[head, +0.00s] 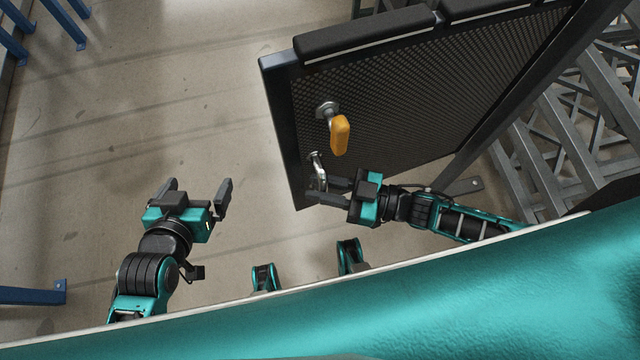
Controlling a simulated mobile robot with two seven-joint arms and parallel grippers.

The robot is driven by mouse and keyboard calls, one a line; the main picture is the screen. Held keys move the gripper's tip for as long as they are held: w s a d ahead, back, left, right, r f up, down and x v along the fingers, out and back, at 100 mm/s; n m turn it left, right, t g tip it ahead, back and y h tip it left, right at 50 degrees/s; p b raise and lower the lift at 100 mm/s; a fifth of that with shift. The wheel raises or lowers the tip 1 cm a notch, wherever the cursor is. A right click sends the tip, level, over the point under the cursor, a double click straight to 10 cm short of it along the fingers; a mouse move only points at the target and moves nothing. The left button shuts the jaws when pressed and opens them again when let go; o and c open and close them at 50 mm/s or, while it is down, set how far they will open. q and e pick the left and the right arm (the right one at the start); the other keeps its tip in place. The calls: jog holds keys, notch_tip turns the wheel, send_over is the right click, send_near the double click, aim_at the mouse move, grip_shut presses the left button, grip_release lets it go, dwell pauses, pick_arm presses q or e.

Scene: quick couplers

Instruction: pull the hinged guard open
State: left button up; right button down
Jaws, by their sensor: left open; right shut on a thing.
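The hinged guard (420,90) is a dark mesh panel in a black frame, standing at an angle in the upper middle and right of the head view. A metal handle (317,165) sits near its lower left edge. An orange lever (340,134) on a round metal mount is just above that handle. My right gripper (325,190) reaches in from the right and is shut on the metal handle; its fingers partly hide the grip. My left gripper (196,194) is open and empty over the floor, left of the guard and apart from it.
Grey metal framework (560,130) stands at the right behind the guard. Blue posts (68,20) are at the upper left, and a blue foot (35,295) is at the lower left. The concrete floor (150,110) left of the guard is clear.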

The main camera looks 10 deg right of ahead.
jog(key=shift+d+f, duration=0.1)
jog(key=c, duration=1.1)
grip_release()
jog(key=v, duration=1.2)
jog(key=shift+s+d, duration=0.25)
jog(key=shift+d, duration=0.1)
